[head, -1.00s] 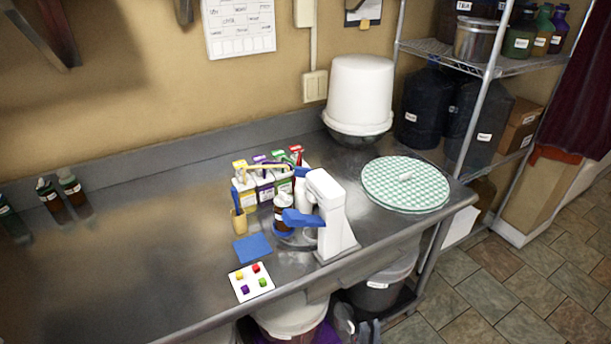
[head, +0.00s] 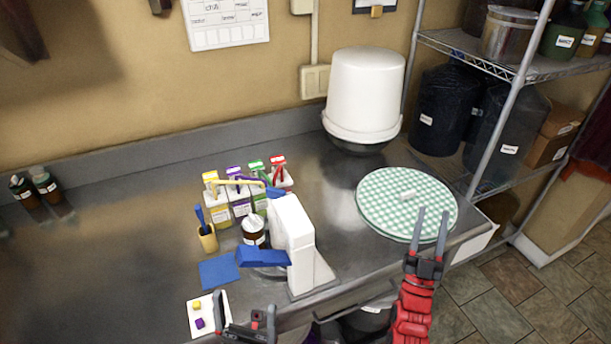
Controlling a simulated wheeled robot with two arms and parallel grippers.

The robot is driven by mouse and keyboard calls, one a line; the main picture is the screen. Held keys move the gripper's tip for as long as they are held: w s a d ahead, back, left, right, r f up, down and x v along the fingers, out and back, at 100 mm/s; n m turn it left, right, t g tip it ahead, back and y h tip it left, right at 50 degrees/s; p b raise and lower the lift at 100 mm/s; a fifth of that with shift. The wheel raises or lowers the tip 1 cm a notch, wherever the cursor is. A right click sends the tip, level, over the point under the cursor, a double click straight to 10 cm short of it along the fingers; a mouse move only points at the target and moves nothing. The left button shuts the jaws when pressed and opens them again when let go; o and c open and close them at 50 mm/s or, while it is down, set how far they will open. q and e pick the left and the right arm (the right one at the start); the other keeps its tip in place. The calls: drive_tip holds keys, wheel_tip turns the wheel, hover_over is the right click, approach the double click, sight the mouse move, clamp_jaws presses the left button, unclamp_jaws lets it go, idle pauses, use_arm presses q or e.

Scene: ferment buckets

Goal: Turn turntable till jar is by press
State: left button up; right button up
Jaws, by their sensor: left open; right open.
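A brown jar (head: 253,238) with a pale lid stands just left of the press, partly hidden by the lever. My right gripper (head: 432,215) is open and empty, its fingertips at the disc's front right rim; contact cannot be told. My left gripper (head: 246,318) is open at the bottom edge, near the table's front, partly cut off.
Several cartons with coloured tops (head: 241,194) stand behind the jar. The table's left side is mostly clear.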

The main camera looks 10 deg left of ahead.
drive_tip(key=w+a+r+n+g+y+p, duration=0.1)
drive_tip(key=w+a+n+g+y, duration=0.25)
drive_tip(key=w, duration=0.85)
drive_tip(key=w+a+r+g+y, duration=0.2)
drive_tip(key=w+a+g, duration=0.35)
drive_tip(key=w, duration=0.55)
drive_tip(key=w+a+r+n+g+y+p, duration=0.1)
drive_tip(key=w+a+r+n+g+y, duration=0.2)
drive_tip(key=a, duration=0.6)
wheel_tip(320, 180, up, 11)
drive_tip(key=n+g+p, duration=0.2)
drive_tip(key=n+g, duration=0.9)
drive_tip(key=g, duration=0.4)
hover_over(276, 190)
drive_tip(key=s+d, duration=0.2)
drive_tip(key=d, duration=0.5)
drive_tip(key=shift+h, duration=0.35)
drive_tip(key=p+x, duration=0.2)
drive_tip(key=x, duration=0.3)
drive_tip(key=w+p+x, duration=0.1)
drive_tip(key=p+x, duration=0.1)
drive_tip(key=x, duration=0.3)
drive_tip(key=p+x, duration=0.2)
drive_tip(key=x, duration=0.3)
drive_tip(key=shift+w+a+f, duration=0.2)
drive_tip(key=shift+f, duration=0.15)
drive_tip(key=shift+w+a+f, duration=0.1)
drive_tip(key=shift+a+f, duration=0.15)
drive_tip(key=shift+f, duration=0.45)
